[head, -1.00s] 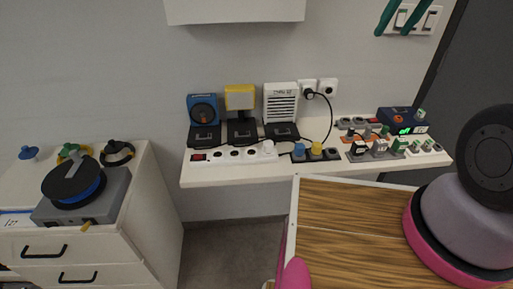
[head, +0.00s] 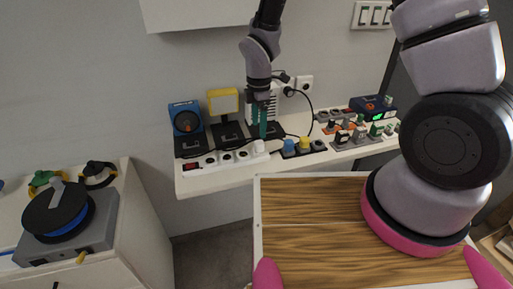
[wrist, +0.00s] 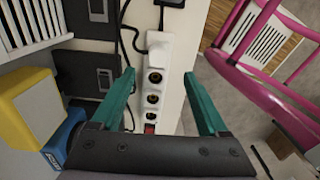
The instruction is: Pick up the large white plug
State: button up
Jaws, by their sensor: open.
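The large white plug (head: 259,146) sits in the right end of the white power strip (head: 188,168) on the shelf. In the wrist view the plug (wrist: 158,40) stands at the top end of the strip, just beyond the fingertips. My gripper (head: 261,132) points down above that end of the strip, its teal fingers close to the plug. In the wrist view my gripper (wrist: 158,76) is open and empty, with one finger on each side of the strip. The plug's base is not clear.
Devices stand behind the strip: a blue one (head: 185,118), a yellow-framed one (head: 223,102) and a white slatted one partly hidden by my arm. A dark strip with a blue plug (head: 289,145) and a yellow plug (head: 304,143) lies right of the strip. A black cable hangs nearby.

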aim_at(258, 142)
notch_tip(258, 142, down, 8)
jog(key=shift+w+f, duration=0.15)
grip_shut()
dwell(0.4)
